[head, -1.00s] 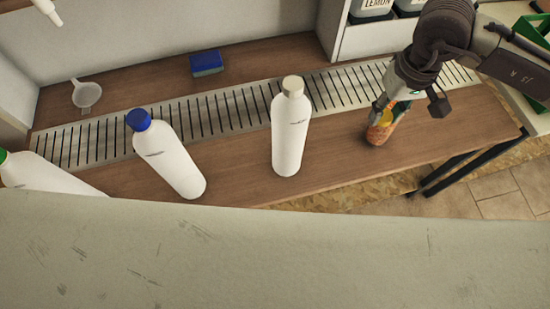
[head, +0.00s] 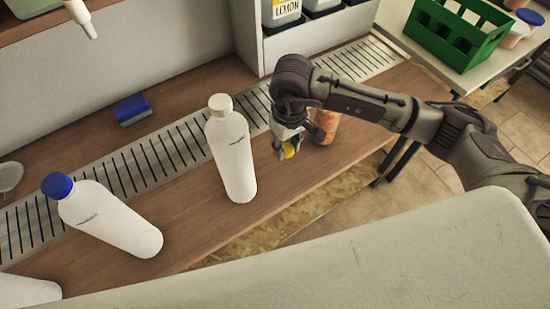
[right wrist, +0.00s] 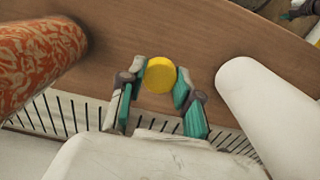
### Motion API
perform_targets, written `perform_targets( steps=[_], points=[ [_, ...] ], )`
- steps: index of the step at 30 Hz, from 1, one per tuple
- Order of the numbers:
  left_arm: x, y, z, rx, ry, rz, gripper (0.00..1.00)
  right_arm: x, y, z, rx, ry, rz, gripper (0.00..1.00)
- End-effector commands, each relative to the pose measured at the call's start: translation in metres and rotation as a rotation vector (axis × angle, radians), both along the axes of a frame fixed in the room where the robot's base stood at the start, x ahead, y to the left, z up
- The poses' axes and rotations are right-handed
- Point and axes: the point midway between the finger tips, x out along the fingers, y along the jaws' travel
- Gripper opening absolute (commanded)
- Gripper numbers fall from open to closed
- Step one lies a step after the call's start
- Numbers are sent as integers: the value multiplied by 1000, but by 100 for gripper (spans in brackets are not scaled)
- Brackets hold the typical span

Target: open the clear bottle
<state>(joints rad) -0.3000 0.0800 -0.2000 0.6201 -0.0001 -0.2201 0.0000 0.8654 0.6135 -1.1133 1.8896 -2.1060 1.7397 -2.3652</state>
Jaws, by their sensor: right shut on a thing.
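The bottle with orange mottled contents (head: 326,123) stands on the wooden counter, partly hidden behind my right arm. In the right wrist view its side (right wrist: 40,62) fills the left edge; its top is not visible. My right gripper (head: 286,141) is shut on a yellow cap (head: 290,151), left of this bottle and apart from it. In the right wrist view, the yellow cap (right wrist: 160,75) sits between the two teal-padded fingers (right wrist: 159,92). A white bottle with a cream cap (head: 233,155) stands upright left of the gripper. My left gripper is not in view.
A white bottle with a blue cap (head: 110,220) stands further left, and another white bottle (head: 25,290) is cut off at the lower left. A slotted metal drain strip (head: 185,143) runs behind them. A blue sponge (head: 133,109) lies behind. A green crate (head: 457,38) is far right.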

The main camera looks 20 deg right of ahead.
Motion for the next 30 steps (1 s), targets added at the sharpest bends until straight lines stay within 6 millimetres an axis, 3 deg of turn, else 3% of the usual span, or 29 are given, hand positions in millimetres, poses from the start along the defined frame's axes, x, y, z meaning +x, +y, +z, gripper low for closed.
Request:
perform_targets(
  steps=[5,8,16,29,30],
  points=[
    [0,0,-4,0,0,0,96,5,20,-13,1,-1,0,0],
    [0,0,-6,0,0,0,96,6,22,-17,0,1,-2,0],
    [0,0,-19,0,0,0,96,5,22,-54,2,2,-2,0],
    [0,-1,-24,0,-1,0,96,6,21,-58,0,-1,0,0],
    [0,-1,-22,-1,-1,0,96,6,21,-57,0,-1,0,38]
  ],
)
